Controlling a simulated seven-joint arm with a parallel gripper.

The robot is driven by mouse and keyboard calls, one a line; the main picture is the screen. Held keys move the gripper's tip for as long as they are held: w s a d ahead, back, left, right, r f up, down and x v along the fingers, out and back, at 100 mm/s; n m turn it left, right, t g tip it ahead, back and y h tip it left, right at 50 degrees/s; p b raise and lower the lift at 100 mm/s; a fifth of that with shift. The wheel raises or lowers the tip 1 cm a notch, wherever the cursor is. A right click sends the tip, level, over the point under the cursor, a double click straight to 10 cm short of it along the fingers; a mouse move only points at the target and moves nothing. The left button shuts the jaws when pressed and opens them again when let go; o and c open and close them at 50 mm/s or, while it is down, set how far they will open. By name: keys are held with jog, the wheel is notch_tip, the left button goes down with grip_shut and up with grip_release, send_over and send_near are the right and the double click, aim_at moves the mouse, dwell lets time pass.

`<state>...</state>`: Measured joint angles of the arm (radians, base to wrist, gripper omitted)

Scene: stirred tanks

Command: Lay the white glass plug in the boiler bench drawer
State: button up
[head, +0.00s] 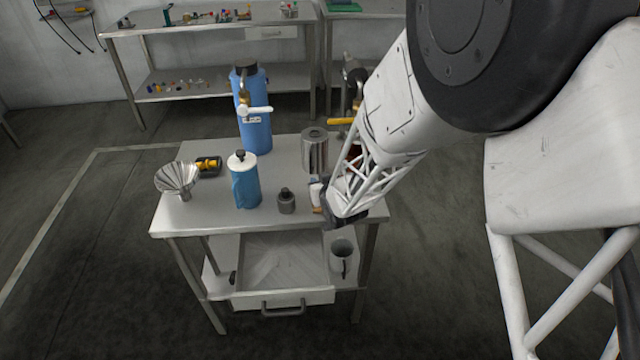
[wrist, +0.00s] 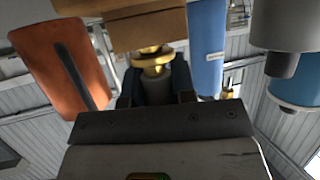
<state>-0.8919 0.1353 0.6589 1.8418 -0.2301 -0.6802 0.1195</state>
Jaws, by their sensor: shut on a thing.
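My gripper (head: 322,198) is low over the right front part of the bench top, shut on a small pale piece, which I take to be the white glass plug (head: 316,192). In the wrist view the plug (wrist: 155,90) looks greyish between the dark fingers of my gripper (wrist: 155,83). Brass and wood-brown parts show just beyond it; I cannot tell whether they join it. The boiler bench drawer (head: 283,298) is pulled open below the bench top, left of my gripper, and looks empty.
A dark grey bottle (head: 286,202), a blue jug (head: 245,185), a steel canister (head: 314,150) and a tall blue boiler (head: 255,120) stand near my gripper. A fluted metal funnel (head: 177,179) is at left. A mug (head: 342,258) is on the lower shelf, right of the drawer.

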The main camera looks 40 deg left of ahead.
jog(key=shift+f, duration=0.2)
dwell(0.3)
jog(key=o, duration=0.9)
jog(key=shift+v, duration=3.9)
jog(key=shift+r, duration=0.1)
